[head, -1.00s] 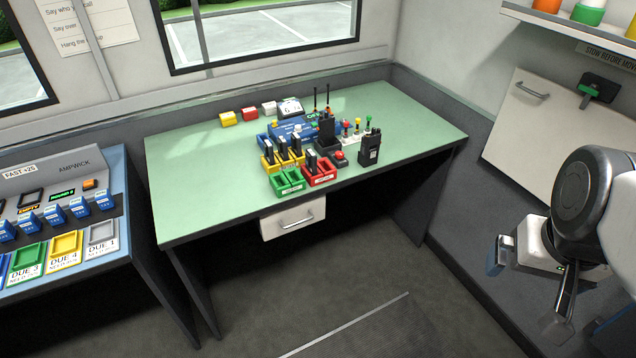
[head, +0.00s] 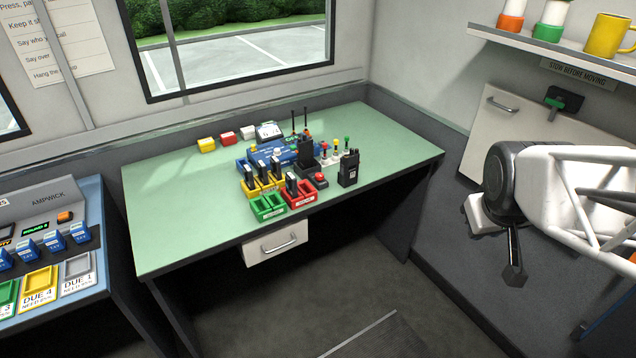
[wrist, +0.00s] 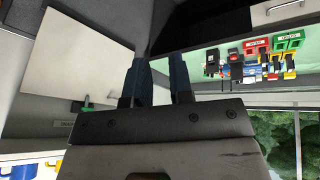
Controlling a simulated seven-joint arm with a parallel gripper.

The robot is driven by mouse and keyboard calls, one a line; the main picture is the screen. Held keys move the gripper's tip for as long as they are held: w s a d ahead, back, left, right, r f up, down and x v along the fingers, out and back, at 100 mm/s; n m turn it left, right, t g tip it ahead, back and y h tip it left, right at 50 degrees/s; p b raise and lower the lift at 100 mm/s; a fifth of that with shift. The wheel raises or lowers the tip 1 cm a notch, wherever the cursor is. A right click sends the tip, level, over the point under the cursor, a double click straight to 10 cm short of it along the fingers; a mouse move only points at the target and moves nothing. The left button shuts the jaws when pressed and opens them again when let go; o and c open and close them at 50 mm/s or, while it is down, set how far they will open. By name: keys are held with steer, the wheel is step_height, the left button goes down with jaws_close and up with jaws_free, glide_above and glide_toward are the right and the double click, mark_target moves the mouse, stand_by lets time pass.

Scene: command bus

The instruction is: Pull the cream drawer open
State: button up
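The cream drawer (head: 262,250) sits under the front edge of the green desk, with a grey bar handle (head: 282,244) across its front. It looks shut. In the wrist view, which is upside down, the drawer (wrist: 262,14) shows at the top right. My gripper (wrist: 158,68) shows two dark blue fingers with a gap between them and nothing in it.
The green desk (head: 180,215) carries radios, coloured trays and a blue unit. A cream wall panel (head: 500,140) with a handle and green latch is behind my arm. A shelf (head: 560,50) holds cups above. A blue bench (head: 100,230) stands left. Floor before the drawer is open.

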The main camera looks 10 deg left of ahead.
steer(key=w+a+f+n+t+y, duration=0.15)
steer(key=w+a+f+n, duration=0.25)
steer(key=w, duration=0.5)
steer(key=w+a+f+n+t, duration=0.25)
steer(key=w+a+n, duration=0.2)
steer(key=w, duration=0.55)
steer(key=w+a+f+n+t+y, duration=0.2)
steer(key=w+a+f+n+y, duration=0.3)
steer(key=w+a+f, duration=0.45)
steer(key=a+f+n+y, duration=0.3)
steer(key=a+f+n, duration=0.2)
steer(key=a+f, duration=0.25)
steer(key=n+g+y, duration=0.4)
steer(key=n+y, duration=0.6)
glide_toward(281, 246)
steer(key=a, duration=0.2)
steer(key=shift+w+r+h, duration=0.1)
steer(key=shift+w+h, duration=0.15)
steer(key=shift+w, duration=0.05)
steer(key=shift+a, duration=0.1)
steer(key=shift+x, duration=3.85)
